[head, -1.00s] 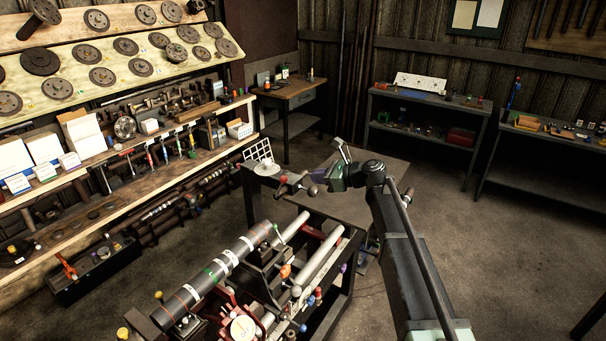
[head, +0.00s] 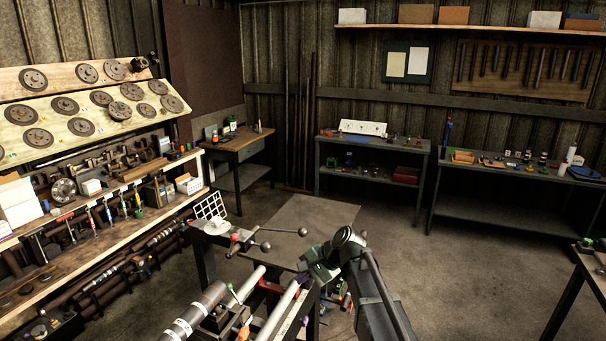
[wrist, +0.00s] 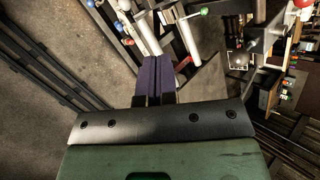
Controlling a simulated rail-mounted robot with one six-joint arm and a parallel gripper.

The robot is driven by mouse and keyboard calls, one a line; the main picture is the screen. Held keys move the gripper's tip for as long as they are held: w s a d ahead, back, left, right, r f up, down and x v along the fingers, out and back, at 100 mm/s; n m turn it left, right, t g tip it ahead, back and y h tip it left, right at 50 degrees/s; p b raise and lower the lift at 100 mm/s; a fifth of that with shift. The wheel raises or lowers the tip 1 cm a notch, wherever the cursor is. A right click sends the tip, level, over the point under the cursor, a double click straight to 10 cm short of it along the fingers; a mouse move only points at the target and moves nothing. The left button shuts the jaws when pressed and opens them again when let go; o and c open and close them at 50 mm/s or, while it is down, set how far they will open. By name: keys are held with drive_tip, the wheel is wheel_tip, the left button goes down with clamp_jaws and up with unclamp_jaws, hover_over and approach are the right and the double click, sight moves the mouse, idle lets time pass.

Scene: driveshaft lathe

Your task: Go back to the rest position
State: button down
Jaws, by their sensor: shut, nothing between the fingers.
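My gripper (wrist: 153,68) shows in the wrist view with its two dark purple fingers together and nothing between them. Its wide dark plate and green body fill the lower part of that view. In the head view my gripper's green body (head: 318,262) is at the lower middle, beside the lathe's right side; its fingertips are hard to make out there. The lathe (head: 275,312) has two pale rails and coloured knobs.
A crank handle with ball ends (head: 262,240) stands at the lathe's far end. A parts rack (head: 120,220) lines the left. Benches (head: 372,180) stand along the back wall. The floor at right (head: 470,285) is open.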

drive_tip(key=s+d+f+n+g+h+b, duration=0.1)
drive_tip(key=s+d+f+n+h+b, duration=0.5)
drive_tip(key=s+d+f+b, duration=0.8)
drive_tip(key=s+d+f+h, duration=0.2)
drive_tip(key=s+d+f, duration=0.2)
drive_tip(key=s+f, duration=0.3)
drive_tip(key=shift+s+d+f+n+b, duration=0.3)
drive_tip(key=shift+s+n+b, duration=0.1)
drive_tip(key=shift+s, duration=0.35)
